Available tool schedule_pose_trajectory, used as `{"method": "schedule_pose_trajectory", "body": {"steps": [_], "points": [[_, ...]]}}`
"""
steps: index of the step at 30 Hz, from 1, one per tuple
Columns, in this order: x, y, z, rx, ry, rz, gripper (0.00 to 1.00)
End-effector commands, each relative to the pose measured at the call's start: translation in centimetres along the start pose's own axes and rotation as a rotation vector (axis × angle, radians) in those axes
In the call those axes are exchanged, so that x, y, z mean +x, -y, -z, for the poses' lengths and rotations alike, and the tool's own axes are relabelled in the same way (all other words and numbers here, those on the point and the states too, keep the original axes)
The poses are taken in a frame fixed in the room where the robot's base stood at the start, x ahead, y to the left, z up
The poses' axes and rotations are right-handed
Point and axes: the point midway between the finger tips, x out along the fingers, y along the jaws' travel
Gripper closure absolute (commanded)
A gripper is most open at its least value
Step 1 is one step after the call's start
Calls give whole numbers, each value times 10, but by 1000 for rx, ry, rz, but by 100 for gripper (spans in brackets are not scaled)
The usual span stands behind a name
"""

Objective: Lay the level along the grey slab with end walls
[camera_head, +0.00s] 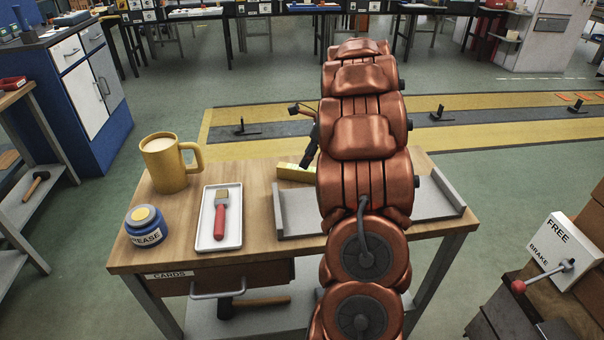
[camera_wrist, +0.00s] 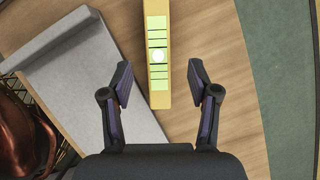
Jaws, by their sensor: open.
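The level is a yellow bar with a pale green vial panel; in the wrist view the level (camera_wrist: 157,95) lies lengthwise between my fingers. In the head view the level (camera_head: 294,172) shows only in part, behind the grey slab and left of my arm. My gripper (camera_wrist: 160,76) is open, one finger on each side of the level, with gaps on both sides. The grey slab with end walls (camera_head: 440,203) lies on the wooden table, its middle hidden by my arm. In the wrist view the slab (camera_wrist: 95,85) is left of the level, and its bed looks bare there.
The table (camera_head: 265,180) also holds a yellow mug (camera_head: 164,165), a blue grease jar (camera_head: 146,235) and a white tray (camera_head: 206,237) with a red-handled brush (camera_head: 221,215), all left of the slab. A brake lever box (camera_head: 562,255) stands at the right.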

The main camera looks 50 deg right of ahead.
Motion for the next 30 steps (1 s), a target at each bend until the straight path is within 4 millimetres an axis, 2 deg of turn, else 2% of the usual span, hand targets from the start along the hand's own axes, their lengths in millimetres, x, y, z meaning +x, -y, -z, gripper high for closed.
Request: {"method": "schedule_pose_trajectory", "body": {"steps": [8, 18, 25, 30], "points": [[20, -2, 2, -2, -2, -6, 40], [61, -3, 5, -4, -3, -4, 40], [63, -2, 5, -4, -2, -2, 40], [63, -2, 5, -4, -2, -2, 57]]}}
